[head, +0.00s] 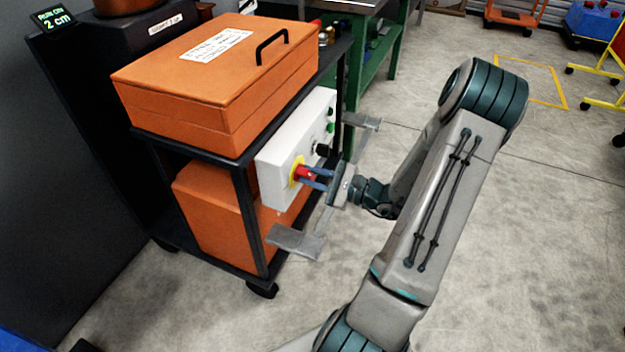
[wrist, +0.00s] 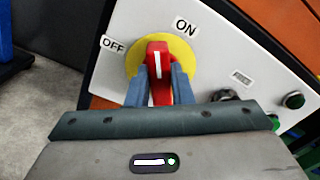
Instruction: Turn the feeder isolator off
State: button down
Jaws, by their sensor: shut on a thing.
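The feeder isolator is a red rotary handle (wrist: 158,62) on a yellow round plate (wrist: 134,66), mounted on a white panel (wrist: 228,45). In the wrist view an ON label (wrist: 185,27) is at its upper right and an OFF label (wrist: 113,43) at its left. The white line on the handle points nearly straight up in that view, closer to ON than to OFF. My gripper (wrist: 160,85) is shut on the red handle, one blue finger on each side. In the head view my gripper (head: 310,178) reaches the red handle (head: 301,173) from the right.
The panel is on a black-framed cart with an orange lidded box (head: 215,75) on top and an orange block (head: 215,220) below. Grey plates (head: 295,241) stick out low near my gripper. Green and black buttons (wrist: 293,100) sit right of the handle.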

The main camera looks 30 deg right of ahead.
jog(key=shift+s+a+f+n+b, duration=0.1)
jog(key=shift+f+n+b, duration=0.05)
jog(key=shift+n+b, duration=1.75)
jog(key=shift+d+f+n+b, duration=0.1)
jog(key=shift+f+n+b, duration=0.05)
jog(key=shift+n+b, duration=1.75)
jog(key=shift+s+a+f+n+b, duration=0.1)
jog(key=shift+f+n+b, duration=0.05)
jog(key=shift+n+b, duration=1.75)
jog(key=c, duration=1.3)
grip_release()
jog(key=shift+r, duration=0.1)
jog(key=p+v, duration=0.2)
jog(key=v, duration=1.1)
jog(key=shift+s+d, duration=0.25)
